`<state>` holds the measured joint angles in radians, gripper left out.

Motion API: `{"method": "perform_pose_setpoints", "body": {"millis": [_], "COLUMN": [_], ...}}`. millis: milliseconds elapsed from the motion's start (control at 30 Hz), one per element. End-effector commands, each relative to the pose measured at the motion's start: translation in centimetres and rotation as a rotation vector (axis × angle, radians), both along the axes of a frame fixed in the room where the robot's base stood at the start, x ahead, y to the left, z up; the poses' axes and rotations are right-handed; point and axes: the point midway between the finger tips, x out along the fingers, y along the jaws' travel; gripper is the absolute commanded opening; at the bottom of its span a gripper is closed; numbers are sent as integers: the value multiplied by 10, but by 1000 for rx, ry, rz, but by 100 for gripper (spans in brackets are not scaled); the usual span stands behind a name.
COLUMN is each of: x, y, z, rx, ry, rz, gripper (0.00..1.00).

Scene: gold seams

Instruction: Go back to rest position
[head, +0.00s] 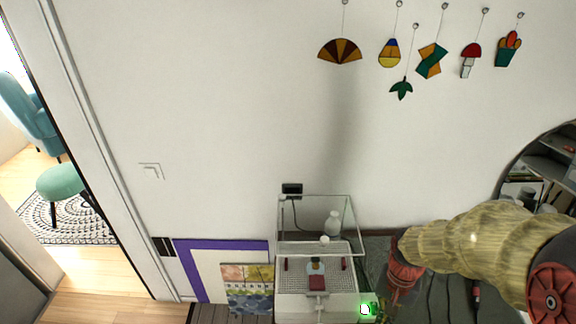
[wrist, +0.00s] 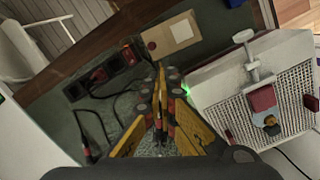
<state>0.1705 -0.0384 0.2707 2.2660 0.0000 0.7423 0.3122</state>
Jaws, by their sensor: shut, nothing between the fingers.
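My gripper (wrist: 160,115) is in the wrist view, its yellow-sided fingers shut with nothing between them. It hangs above the dark green work surface (wrist: 60,120), to the left of a white machine with a perforated bed (wrist: 215,95). In the head view my arm comes in from the right and its end points down next to the white machine (head: 340,306). The fingertips are hard to make out there.
The machine has a clear cover (head: 345,215), a white bottle (head: 333,224) and a green light (head: 365,309). Cables and a tan card (wrist: 170,37) lie on the surface. A white chair (wrist: 30,50) is beyond the edge. Glass ornaments (head: 339,51) hang on the wall.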

Motion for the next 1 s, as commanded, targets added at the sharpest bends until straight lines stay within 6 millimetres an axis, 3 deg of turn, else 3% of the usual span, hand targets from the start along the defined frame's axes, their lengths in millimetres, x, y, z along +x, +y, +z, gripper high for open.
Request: {"method": "perform_pose_setpoints", "body": {"millis": [33, 200, 600, 800, 1000], "x": [-4, -20, -57, -65, -68], "y": [4, 17, 43, 52, 57], "z": [18, 66, 159, 193, 203], "rx": [-1, -10, -78, -107, -113], "ry": [-31, -117, -404, -541, -585], "rz": [60, 240, 434, 461, 475], "gripper": [0, 0, 0, 0, 0]}}
